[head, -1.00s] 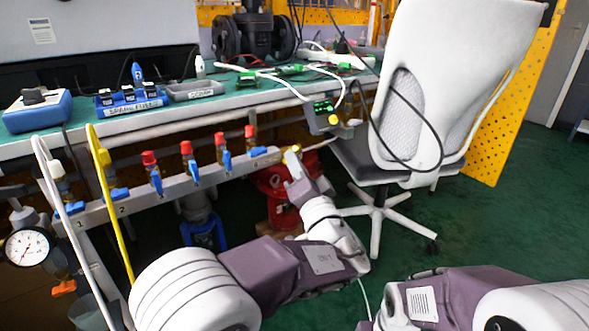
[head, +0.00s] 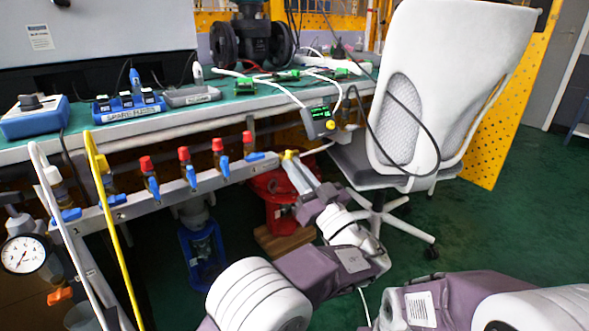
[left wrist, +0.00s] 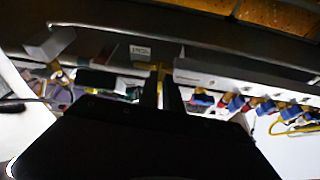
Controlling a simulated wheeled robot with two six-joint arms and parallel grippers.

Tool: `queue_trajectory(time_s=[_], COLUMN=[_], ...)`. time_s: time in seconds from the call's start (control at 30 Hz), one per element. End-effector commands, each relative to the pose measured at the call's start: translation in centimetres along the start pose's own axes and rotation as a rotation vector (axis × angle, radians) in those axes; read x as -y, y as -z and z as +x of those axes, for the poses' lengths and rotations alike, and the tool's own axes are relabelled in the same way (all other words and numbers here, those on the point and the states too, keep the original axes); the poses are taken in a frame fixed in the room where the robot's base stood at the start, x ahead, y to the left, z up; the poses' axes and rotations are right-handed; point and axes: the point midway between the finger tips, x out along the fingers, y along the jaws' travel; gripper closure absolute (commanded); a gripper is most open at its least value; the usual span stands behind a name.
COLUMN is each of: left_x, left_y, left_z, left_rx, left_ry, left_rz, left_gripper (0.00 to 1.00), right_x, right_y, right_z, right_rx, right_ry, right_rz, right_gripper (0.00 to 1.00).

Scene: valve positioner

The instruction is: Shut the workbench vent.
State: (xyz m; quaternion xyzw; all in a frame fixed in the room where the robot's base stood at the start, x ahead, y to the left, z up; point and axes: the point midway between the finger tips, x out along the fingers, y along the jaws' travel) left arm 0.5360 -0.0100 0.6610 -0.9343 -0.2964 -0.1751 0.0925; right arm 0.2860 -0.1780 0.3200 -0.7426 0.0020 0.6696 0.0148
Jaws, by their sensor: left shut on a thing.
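The yellow vent handle (head: 289,154) sits at the right end of the grey valve rail under the workbench's front edge. My left gripper (head: 291,162) reaches up to it from below right, its fingers shut on it. The left wrist view shows a strip of yellow (left wrist: 160,72) between the two close-set fingers (left wrist: 165,92). The fingers hide most of the handle, so its exact angle cannot be told. Of my right arm, only links show at the lower right of the head view; its gripper is out of sight.
The rail (head: 210,180) carries several red-capped valves with blue levers, left of my gripper. A small green-lit display box (head: 320,120) hangs just above right. A red device (head: 278,195) stands below. A white chair (head: 420,90) stands close on the right.

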Motion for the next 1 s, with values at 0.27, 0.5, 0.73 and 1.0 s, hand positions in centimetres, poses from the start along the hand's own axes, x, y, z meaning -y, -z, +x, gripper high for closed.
queue_trajectory(time_s=[0.27,0.5,0.73,1.0], left_x=[-0.09,-0.09,-0.09,-0.09], left_y=[-0.06,-0.03,-0.03,-0.01], left_z=[-0.03,-0.03,-0.02,-0.01], left_rx=[0.002,0.002,0.002,0.001], left_ry=[0.027,0.032,0.032,0.032], left_rz=[-0.067,-0.08,-0.08,-0.078], left_gripper=[1.0,1.0,1.0,0.69], right_x=[0.0,0.0,0.0,0.0], right_y=[0.0,0.0,0.0,0.0], right_z=[0.0,0.01,0.01,0.0], right_rx=[0.0,0.0,0.0,0.0], right_ry=[0.0,0.0,0.0,0.0], right_rz=[0.0,0.0,0.0,0.0], right_gripper=[0.61,0.61,0.61,0.61])
